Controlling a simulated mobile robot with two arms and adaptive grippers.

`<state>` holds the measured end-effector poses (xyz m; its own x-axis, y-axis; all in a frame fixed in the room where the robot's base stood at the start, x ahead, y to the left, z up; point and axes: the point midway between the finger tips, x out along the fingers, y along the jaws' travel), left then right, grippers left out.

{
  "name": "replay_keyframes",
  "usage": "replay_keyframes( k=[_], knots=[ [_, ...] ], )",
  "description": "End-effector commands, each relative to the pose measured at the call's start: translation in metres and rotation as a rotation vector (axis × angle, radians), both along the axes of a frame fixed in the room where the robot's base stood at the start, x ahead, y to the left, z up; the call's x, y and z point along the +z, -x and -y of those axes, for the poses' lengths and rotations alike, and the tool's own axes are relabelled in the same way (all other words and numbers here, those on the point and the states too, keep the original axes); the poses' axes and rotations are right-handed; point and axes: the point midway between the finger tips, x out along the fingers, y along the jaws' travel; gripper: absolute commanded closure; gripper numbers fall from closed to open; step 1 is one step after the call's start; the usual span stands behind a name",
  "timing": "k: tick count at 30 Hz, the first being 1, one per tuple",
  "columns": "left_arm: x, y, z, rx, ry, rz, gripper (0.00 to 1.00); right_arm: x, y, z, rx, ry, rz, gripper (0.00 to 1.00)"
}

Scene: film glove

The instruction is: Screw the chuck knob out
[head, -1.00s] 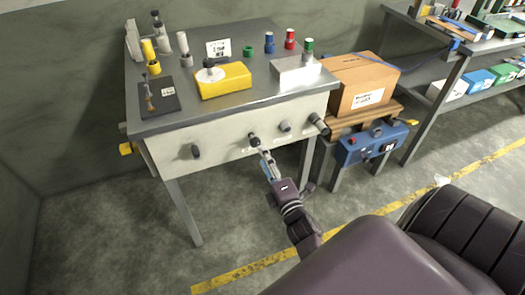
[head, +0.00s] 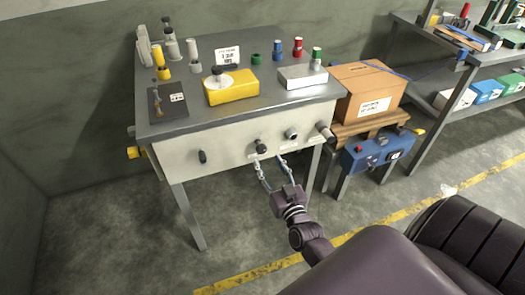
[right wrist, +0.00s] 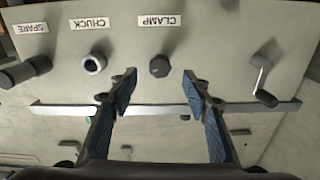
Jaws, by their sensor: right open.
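The chuck knob (head: 291,134) is on the pale front panel of the bench, second from the right. In the right wrist view the chuck knob (right wrist: 95,63) has a pale round face and sits by its CHUCK label, left of my fingers. My right gripper (head: 268,161) is open and empty in front of the panel. Its fingertips (right wrist: 159,76) appear on either side of the dark clamp knob (right wrist: 159,66) in the wrist view; I see no contact. The clamp knob (head: 261,146) is left of the chuck knob. My left gripper is out of view.
The spare knob (right wrist: 25,71) and a crank handle (right wrist: 262,78) also stick out of the panel. The bench top (head: 200,116) holds a yellow block (head: 231,88) and several small parts. A cardboard box (head: 367,92) stands to the right. Floor in front is clear.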

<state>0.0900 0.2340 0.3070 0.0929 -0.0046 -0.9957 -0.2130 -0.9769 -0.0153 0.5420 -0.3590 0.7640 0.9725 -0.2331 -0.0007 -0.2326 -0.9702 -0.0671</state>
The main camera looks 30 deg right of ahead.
Motion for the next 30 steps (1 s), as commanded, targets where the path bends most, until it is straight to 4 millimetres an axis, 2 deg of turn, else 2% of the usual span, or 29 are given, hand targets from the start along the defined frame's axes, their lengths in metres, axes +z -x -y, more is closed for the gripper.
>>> replay_keyframes(
  k=[6,12,23,26,30],
  knots=[
    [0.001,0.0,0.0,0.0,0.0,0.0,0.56,0.002,-0.035,0.009,0.0,0.002,0.004,0.56],
    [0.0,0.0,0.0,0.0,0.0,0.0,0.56,0.001,-0.056,0.014,0.0,0.004,0.001,0.56],
    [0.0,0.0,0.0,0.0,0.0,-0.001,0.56,0.001,-0.063,0.015,0.0,0.004,0.0,0.56],
    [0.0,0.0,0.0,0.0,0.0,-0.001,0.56,0.001,-0.063,0.015,0.0,0.004,0.0,0.64],
    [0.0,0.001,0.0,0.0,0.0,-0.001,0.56,0.001,-0.062,0.015,0.0,0.004,0.0,0.79]
  ],
)
